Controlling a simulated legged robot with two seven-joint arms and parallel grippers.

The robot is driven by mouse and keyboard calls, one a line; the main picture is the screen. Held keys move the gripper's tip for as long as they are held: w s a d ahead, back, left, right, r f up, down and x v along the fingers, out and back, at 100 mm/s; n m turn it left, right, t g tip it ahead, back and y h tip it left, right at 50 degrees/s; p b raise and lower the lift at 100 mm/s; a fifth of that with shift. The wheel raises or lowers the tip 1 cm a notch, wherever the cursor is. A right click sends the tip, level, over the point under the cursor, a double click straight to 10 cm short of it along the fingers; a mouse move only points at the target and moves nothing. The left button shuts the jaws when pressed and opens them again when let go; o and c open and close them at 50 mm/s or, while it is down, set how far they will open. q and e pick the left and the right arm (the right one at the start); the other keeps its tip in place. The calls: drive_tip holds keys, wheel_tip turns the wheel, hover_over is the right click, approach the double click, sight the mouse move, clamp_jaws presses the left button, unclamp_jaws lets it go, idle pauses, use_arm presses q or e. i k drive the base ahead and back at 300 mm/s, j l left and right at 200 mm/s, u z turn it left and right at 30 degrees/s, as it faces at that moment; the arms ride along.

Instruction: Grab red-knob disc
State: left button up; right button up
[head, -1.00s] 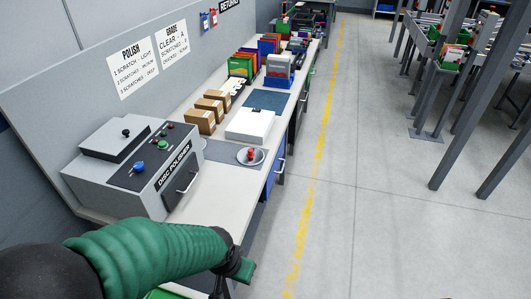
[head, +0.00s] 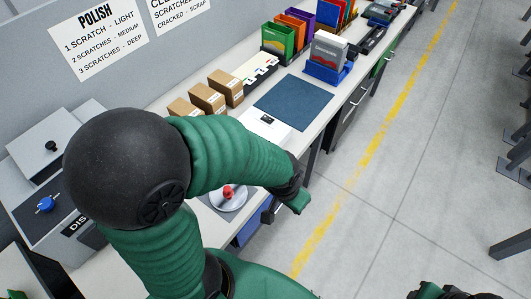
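The red-knob disc (head: 228,193) is a pale round disc with a red knob on top. It lies on the bench in the head view, partly framed by my green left arm. My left gripper (head: 299,201) is at the end of that arm, right of the disc and apart from it, by the bench's front edge. Its fingers are small and mostly hidden, so I cannot tell whether it is open or shut. Part of my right arm's end (head: 445,291) shows at the bottom right edge, cut off by the frame; its fingers cannot be made out.
The disc polisher (head: 47,205) with a blue knob stands at the left. A white box (head: 266,128), a dark blue mat (head: 293,102), brown cartons (head: 226,88) and coloured folders (head: 280,38) line the bench.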

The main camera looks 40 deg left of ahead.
sight(230, 197)
drive_tip(key=i+u, duration=0.3)
drive_tip(key=u, duration=0.15)
drive_tip(key=i+l+u, duration=0.15)
drive_tip(key=u, duration=0.35)
drive_tip(key=i+l+u, duration=0.25)
drive_tip(key=u, duration=0.2)
drive_tip(key=i+l+u, duration=0.25)
drive_tip(key=u, duration=0.25)
drive_tip(key=l+u, duration=0.1)
drive_tip(key=u, duration=1.7)
